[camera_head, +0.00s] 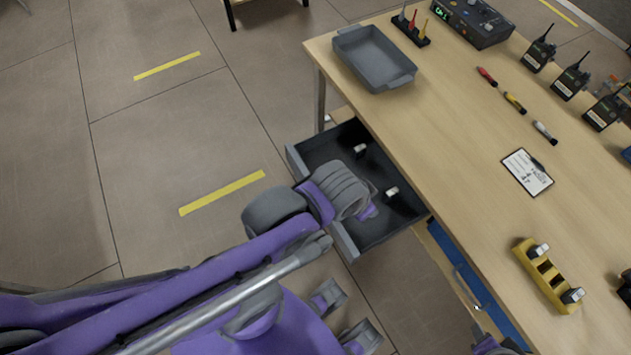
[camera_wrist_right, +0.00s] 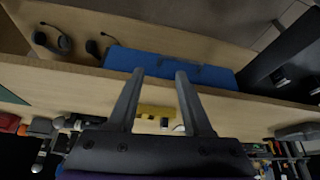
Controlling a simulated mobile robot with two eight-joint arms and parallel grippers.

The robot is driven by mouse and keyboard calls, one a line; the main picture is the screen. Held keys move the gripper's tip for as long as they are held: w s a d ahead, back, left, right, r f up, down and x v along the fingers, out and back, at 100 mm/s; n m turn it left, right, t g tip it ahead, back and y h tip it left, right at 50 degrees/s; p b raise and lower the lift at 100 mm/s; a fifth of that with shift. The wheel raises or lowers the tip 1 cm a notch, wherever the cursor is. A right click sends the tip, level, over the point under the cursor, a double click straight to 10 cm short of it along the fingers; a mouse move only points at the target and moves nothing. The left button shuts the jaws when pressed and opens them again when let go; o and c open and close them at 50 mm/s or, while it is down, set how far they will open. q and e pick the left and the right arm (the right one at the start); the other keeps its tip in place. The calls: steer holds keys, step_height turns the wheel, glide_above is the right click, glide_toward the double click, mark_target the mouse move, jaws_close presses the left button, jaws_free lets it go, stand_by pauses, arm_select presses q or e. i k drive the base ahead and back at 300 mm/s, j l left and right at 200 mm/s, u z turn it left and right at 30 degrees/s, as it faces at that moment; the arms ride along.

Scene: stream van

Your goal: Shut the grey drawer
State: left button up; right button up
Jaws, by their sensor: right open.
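The grey drawer (camera_head: 294,160) stands pulled out from under the wooden table in the head view. Its dark inside shows, with two small white-topped items (camera_head: 391,191) lying in it. My left arm reaches in from the lower left, and my left gripper (camera_head: 368,211) is over the drawer's front part. The wrist hides part of the drawer front and the fingers, so I cannot see whether they touch it or how far apart they are. My right gripper (camera_wrist_right: 160,75) is open and empty in the right wrist view, near the table edge and a blue panel (camera_wrist_right: 170,66).
The wooden table (camera_head: 450,130) carries a grey tray (camera_head: 375,60), markers, radios, a clipboard (camera_head: 527,172) and a yellow charger (camera_head: 545,275). The floor left of the drawer is clear.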

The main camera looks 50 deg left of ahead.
mark_target(355, 239)
steer(key=u, duration=1.9)
